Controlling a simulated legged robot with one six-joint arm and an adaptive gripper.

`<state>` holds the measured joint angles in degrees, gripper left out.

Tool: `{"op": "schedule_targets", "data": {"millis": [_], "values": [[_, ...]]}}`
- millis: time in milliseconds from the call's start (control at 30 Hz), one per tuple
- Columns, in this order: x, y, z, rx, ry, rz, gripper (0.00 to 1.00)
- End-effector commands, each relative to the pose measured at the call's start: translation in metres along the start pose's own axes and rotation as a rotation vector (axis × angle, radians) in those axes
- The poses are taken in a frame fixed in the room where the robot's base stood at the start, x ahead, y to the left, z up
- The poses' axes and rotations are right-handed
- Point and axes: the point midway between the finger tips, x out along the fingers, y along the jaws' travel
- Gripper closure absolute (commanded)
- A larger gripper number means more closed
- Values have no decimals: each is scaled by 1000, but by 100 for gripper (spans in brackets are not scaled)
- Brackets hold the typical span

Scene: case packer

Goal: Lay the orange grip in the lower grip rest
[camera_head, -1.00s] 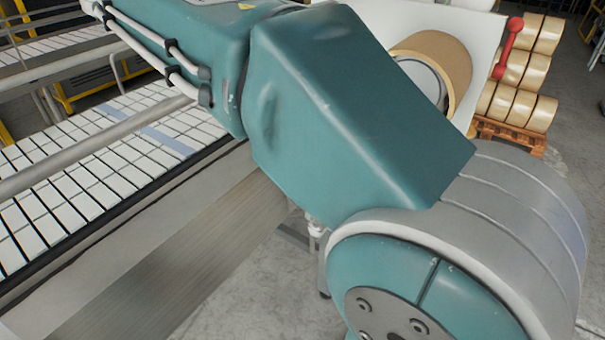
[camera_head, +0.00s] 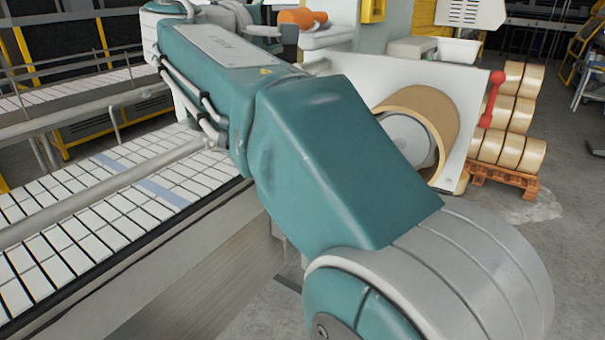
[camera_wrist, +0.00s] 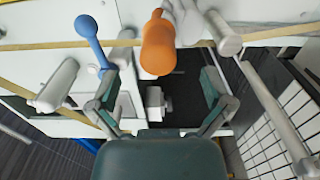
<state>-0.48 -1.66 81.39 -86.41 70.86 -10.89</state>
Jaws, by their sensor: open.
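The orange grip (camera_wrist: 158,45) shows in the wrist view as a rounded orange handle, ahead of my gripper and near the middle between its fingers. My gripper (camera_wrist: 159,75) is open, with its two fingers wide apart and nothing clasped between them. In the head view, the orange grip (camera_head: 302,18) lies near the top, just beyond my arm, above a white arm-like part (camera_head: 325,36). My gripper's fingers cannot be made out in the head view. I cannot tell which part is the lower grip rest.
A blue ball-ended lever (camera_wrist: 90,38) stands left of the grip in the wrist view. Pale cylinders (camera_wrist: 58,85) are on both sides. A white-slatted conveyor (camera_head: 75,220) runs left in the head view. A red lever (camera_head: 491,98) and tape rolls (camera_head: 510,150) are right.

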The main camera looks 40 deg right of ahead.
Motion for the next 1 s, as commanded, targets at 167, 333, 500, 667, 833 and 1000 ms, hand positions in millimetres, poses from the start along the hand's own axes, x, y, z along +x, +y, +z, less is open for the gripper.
{"op": "schedule_targets", "data": {"millis": [167, 333, 500, 667, 833, 1000], "values": [[13, 0, 0, 0, -2, -1, 0], [24, 0, 0, 0, -1, -1, 0], [36, 0, 0, 0, -1, -1, 0], [44, 0, 0, 0, 0, 0, 0], [45, 1, 1, 1, 0, 0, 0], [47, 2, 1, 1, 1, 0, 0]]}}
